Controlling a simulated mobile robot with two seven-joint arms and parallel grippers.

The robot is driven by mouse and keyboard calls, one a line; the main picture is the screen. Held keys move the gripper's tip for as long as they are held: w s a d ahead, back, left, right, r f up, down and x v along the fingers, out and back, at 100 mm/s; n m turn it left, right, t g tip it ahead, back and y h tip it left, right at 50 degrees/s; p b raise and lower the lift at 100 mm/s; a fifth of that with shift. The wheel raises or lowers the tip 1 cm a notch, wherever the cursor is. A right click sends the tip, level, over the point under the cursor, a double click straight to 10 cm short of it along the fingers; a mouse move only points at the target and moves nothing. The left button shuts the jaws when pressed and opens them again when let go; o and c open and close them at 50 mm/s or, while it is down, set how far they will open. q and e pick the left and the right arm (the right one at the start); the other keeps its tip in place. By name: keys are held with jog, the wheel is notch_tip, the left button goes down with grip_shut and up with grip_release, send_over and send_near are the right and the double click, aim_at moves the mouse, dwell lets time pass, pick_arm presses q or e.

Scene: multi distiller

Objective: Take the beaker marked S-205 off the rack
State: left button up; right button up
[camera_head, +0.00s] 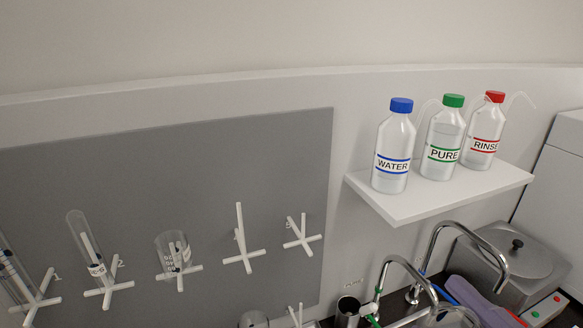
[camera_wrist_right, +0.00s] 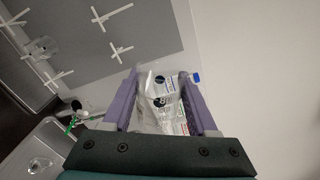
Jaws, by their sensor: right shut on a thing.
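A grey rack panel (camera_head: 300,150) with white pegs hangs on the wall in the head view. A beaker (camera_head: 173,253) with black markings hangs on a middle peg, and a tall glass tube (camera_head: 85,240) hangs left of it. The two right pegs are bare. I cannot read S-205 on any of them. In the right wrist view my right gripper (camera_wrist_right: 161,76) has its purple fingers around a clear piece of glassware (camera_wrist_right: 160,102) with a black mark, seen against the bottles behind. Its label is too small to read. My left gripper is out of view.
A white shelf (camera_head: 410,207) holds the WATER (camera_head: 394,150), PURE (camera_head: 442,146) and RINSE (camera_head: 483,133) bottles right of the panel. Curved metal taps (camera_head: 470,227) rise below it. A metal vessel with a lid (camera_head: 515,262) stands at the right.

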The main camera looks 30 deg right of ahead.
jog(key=m+b, duration=0.1)
jog(key=m, duration=0.3)
jog(key=shift+f, duration=0.1)
jog(key=m+b, duration=0.1)
jog(key=m, duration=0.1)
jog(key=m+b, duration=0.1)
jog(key=m, duration=0.1)
jog(key=m+b, duration=0.1)
jog(key=m, duration=0.2)
jog(key=shift+f+b, duration=0.25)
jog(key=shift+b, duration=0.05)
jog(key=shift+r+m, duration=0.1)
jog(key=shift+m, duration=0.6)
jog(key=shift+r+m, duration=0.2)
jog(key=shift+m, duration=0.2)
